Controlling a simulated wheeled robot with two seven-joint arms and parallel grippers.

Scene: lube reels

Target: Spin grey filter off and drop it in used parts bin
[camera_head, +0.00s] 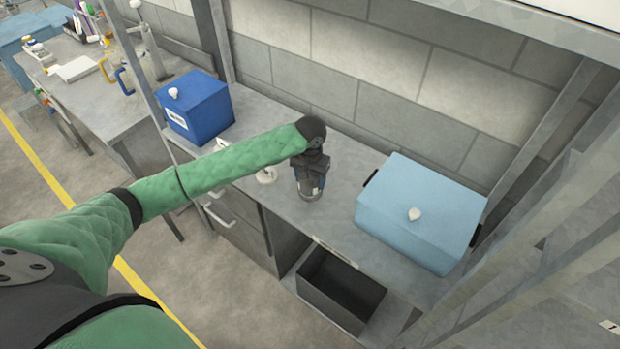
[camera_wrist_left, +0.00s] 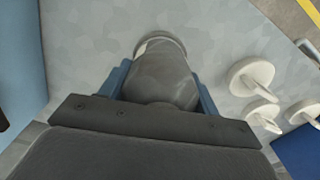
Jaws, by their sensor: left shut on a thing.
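The grey filter (camera_wrist_left: 162,75) sits between the two blue-sided fingers of my left gripper (camera_wrist_left: 160,95) in the left wrist view. The gripper is shut on it. A pale ring shows at the filter's far end, over the grey bench top. In the head view my left gripper (camera_head: 310,180) points down at the bench, and the filter's lower part (camera_head: 311,193) shows just under the fingers. The open dark grey bin (camera_head: 338,290) stands on a lower shelf in front of the bench and looks empty. My right gripper is not in view.
A light blue box (camera_head: 420,215) with a white knob stands right of the gripper. A dark blue box (camera_head: 196,107) stands to the left. White knobbed parts (camera_wrist_left: 250,77) lie close to the filter. A metal rack post (camera_head: 535,160) rises at the right.

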